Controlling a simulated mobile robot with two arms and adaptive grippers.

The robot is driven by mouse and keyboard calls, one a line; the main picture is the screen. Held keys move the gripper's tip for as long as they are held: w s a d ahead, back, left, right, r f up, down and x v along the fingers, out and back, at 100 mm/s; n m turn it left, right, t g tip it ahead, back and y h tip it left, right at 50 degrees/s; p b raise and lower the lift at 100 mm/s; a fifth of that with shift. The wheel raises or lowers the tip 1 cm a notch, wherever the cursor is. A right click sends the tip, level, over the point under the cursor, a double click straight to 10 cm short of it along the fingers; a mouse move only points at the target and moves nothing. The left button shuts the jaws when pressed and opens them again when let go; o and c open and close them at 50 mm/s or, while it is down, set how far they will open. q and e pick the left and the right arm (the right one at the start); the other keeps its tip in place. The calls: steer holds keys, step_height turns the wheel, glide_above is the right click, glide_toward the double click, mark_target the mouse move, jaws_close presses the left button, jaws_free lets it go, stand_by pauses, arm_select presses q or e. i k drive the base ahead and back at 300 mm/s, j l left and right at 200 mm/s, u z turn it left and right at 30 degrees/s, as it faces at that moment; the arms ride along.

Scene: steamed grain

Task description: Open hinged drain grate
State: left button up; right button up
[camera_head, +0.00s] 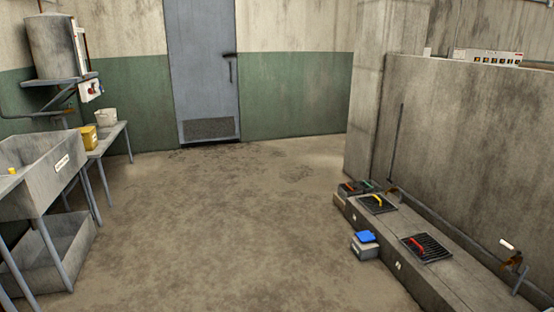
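Two dark slatted drain grates lie on top of a low concrete ledge at the right. The nearer drain grate (427,247) has a red handle (417,244) and lies flat. The farther drain grate (377,203) has a yellow handle (376,200) and also looks flat. Their hinges are too small to make out. Neither of my grippers is in view.
The concrete ledge (385,243) runs along the right wall, with a pipe and a tap (516,260). A small grey box with a blue top (365,238) stands on the floor beside it. A sink (45,180) stands left. The middle floor (220,220) is clear.

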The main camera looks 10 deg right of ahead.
mark_target(411, 240)
steer(key=i+l+z, duration=0.2)
steer(key=i+z, duration=0.55)
steer(key=i, duration=0.2)
steer(key=i+j+z, duration=0.1)
steer(key=i+z, duration=0.3)
steer(key=i+j+z, duration=0.35)
steer(key=i, duration=0.2)
steer(key=l, duration=0.1)
